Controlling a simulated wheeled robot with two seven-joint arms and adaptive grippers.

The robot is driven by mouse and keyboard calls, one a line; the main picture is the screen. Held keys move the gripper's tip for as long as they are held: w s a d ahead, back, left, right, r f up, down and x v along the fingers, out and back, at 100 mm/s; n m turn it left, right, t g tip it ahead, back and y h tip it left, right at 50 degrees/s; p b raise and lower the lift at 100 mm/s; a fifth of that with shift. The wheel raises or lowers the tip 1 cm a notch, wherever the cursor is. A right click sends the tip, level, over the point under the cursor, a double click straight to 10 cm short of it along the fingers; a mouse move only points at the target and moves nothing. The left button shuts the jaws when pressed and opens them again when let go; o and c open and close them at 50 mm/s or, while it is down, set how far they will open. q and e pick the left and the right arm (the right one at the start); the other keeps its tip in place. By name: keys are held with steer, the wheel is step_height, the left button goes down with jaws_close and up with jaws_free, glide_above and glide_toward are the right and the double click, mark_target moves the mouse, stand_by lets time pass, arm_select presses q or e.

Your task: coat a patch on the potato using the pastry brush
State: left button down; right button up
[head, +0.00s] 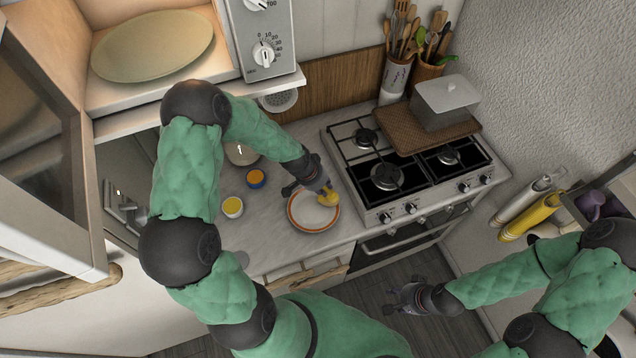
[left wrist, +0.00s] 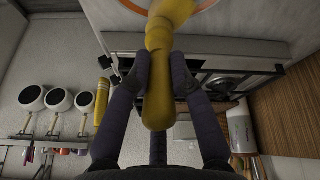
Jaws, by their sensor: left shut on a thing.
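My left gripper (head: 322,190) is over the plate and shut on a yellow, rounded handle, which I take to be the pastry brush (left wrist: 158,95). In the left wrist view, the handle stands between the two dark fingers (left wrist: 158,82) and widens into a yellow part at the top, near the plate. A yellow shape (head: 328,198) shows beside the fingertips in the head view. I cannot tell brush head from potato there. The white plate (head: 303,214) has an orange rim and lies on the counter. My right gripper (head: 396,298) is empty and open, low over the floor.
The gas stove (head: 405,170) is to the right, with a lidded grey box (head: 446,103) on a brown board (head: 400,128).

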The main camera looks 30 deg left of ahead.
arm_select(q)
steer(key=shift+w+d+r, duration=0.1)
steer(key=shift+d+r, duration=0.05)
steer(key=shift+d, duration=0.25)
steer(key=shift+a+f+b, duration=0.35)
steer(key=shift+b, duration=0.3)
steer(key=a+b, duration=0.2)
steer(key=s+a+b, duration=0.1)
steer(key=b, duration=0.1)
steer(key=shift+f, duration=0.35)
steer(key=p+v, duration=0.2)
steer(key=v, duration=0.4)
